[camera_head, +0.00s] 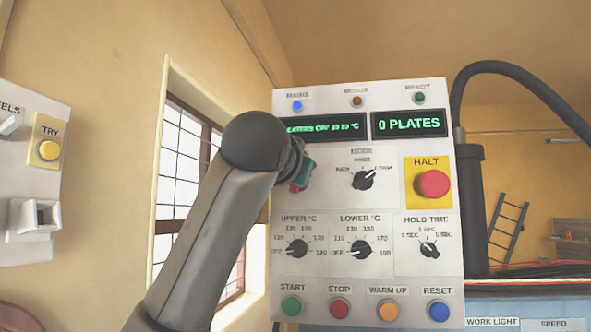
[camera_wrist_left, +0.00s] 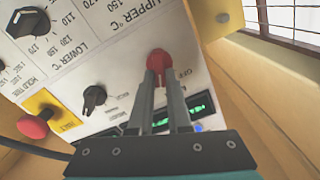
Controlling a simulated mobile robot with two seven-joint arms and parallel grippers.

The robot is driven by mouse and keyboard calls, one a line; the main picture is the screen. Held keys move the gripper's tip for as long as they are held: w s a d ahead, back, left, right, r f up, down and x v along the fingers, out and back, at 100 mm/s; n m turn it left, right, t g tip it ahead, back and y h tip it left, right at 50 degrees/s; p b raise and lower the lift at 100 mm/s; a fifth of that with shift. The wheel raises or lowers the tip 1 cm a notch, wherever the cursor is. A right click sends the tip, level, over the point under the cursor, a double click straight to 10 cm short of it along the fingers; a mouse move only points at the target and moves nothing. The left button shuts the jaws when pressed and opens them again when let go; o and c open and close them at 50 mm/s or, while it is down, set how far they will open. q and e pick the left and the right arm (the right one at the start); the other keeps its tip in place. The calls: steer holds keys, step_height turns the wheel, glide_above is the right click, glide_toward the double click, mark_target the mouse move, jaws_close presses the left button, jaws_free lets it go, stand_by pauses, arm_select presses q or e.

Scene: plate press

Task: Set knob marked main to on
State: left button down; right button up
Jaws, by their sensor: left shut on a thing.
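In the left wrist view, a red knob (camera_wrist_left: 159,60) sits on the pale panel, with a partly hidden mark that looks like OFF beside it. My left gripper (camera_wrist_left: 160,85) is shut on this knob, its two grey fingers on either side. In the head view my left arm reaches the upper left of the control panel (camera_head: 390,285), and part of the teal gripper (camera_head: 302,174) shows there. The blue lamp (camera_head: 297,105) at the top left is lit. My right gripper is not in view.
A black mode knob (camera_head: 363,180) is right of the left gripper. The red HALT button (camera_head: 433,184) is further right. Below are the UPPER knob (camera_head: 297,249), LOWER knob (camera_head: 361,249) and HOLD TIME knob (camera_head: 429,250). A side panel with a yellow TRY button (camera_head: 49,150) is at left.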

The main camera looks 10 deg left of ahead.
arm_select(q)
steer(key=shift+d+f+m+p, duration=0.1)
steer(key=shift+m+p, duration=0.25)
steer(key=shift+m, duration=0.85)
steer(key=c, duration=0.9)
jaws_free()
steer(key=shift+o, duration=0.2)
steer(key=shift+s, duration=0.15)
steer(key=s+b, duration=0.5)
steer(key=s, duration=1)
